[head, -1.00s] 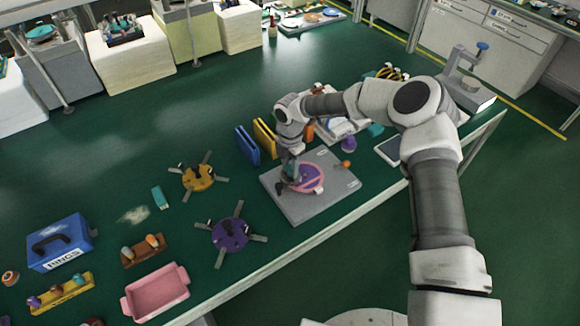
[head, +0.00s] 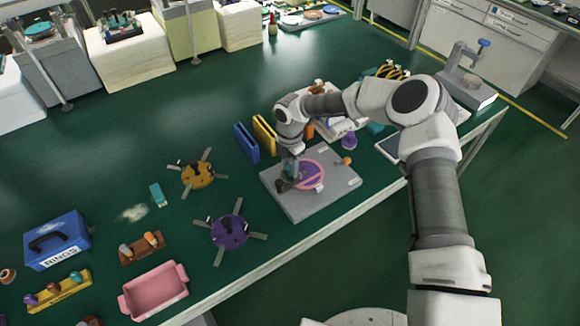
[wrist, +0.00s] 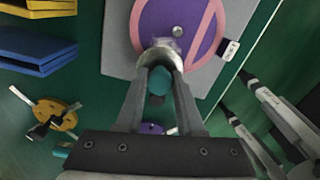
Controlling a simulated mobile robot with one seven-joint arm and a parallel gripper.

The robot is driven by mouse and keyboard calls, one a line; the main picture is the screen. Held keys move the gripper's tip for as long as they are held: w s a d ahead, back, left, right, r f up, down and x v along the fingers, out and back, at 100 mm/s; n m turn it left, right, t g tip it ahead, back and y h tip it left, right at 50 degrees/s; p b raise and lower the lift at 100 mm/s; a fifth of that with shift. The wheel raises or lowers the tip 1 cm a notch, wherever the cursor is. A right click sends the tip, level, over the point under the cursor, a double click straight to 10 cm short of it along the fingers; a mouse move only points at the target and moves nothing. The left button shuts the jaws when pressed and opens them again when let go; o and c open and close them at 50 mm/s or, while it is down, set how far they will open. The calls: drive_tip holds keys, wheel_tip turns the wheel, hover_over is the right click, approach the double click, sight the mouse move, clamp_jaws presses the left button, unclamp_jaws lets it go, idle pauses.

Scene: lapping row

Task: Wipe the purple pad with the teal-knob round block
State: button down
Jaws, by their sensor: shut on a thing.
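The purple pad (head: 312,172), round with a pink rim and a pink band, lies on a grey plate (head: 328,201). It also shows at the top of the wrist view (wrist: 178,14). My gripper (head: 288,178) is over the left edge of the pad, pointing down. In the wrist view its fingers (wrist: 160,82) are shut on the teal knob (wrist: 160,84) of the round block (wrist: 160,58). The block's grey rim overlaps the pad's near edge there. Whether it presses on the pad is not clear; my fingers hide part of it.
An orange-knobbed piece (head: 346,161) stands on the plate's right side. Blue (head: 247,143) and yellow (head: 264,134) upright holders stand behind the plate. A purple disc fixture (head: 229,232) and an orange one (head: 198,174) lie left. The table edge is close in front.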

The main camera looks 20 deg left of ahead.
sight(290, 167)
drive_tip(key=shift+f, duration=0.25)
drive_tip(key=shift+w+d+r+b, duration=0.15)
drive_tip(key=shift+w+d+b, duration=0.7)
drive_tip(key=shift+w+d, duration=1.45)
drive_tip(key=shift+s+a+b, duration=0.55)
drive_tip(key=shift+s+a, duration=1.75)
drive_tip(key=shift+r+p, duration=1.45)
drive_tip(key=shift+r, duration=1.5)
drive_tip(key=shift+r, duration=0.1)
drive_tip(key=shift+r+p, duration=0.75)
drive_tip(key=shift+r, duration=0.65)
